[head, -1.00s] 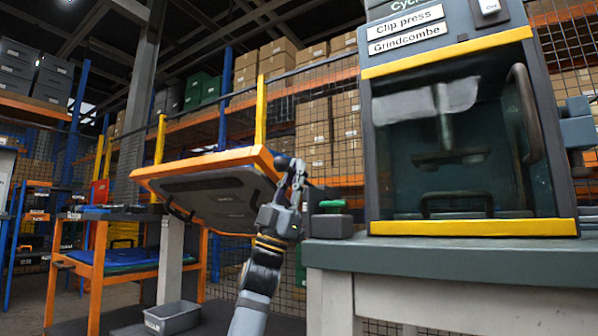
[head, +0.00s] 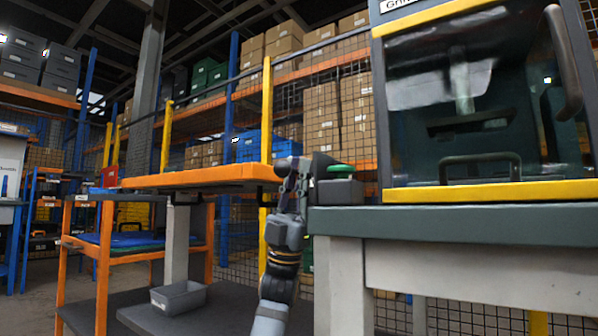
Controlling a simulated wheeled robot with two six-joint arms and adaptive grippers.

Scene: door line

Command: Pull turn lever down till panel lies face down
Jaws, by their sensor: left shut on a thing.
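The turning panel's orange frame (head: 205,177) is seen almost edge-on at left of centre in the head view. It looks close to level, and its faces are hardly visible. A grey post (head: 176,238) stands below it. My left gripper (head: 292,168) is at the frame's right end, pointing up, and is shut on the turn lever. The jaws and wrist hide most of the lever. My right gripper is not in view.
A press with a glass front (head: 475,110) stands on a green-topped bench (head: 450,224) at right. A green button (head: 341,168) sits on a grey box close beside my left gripper. A grey bin (head: 178,297) and an orange rack (head: 103,262) are at lower left.

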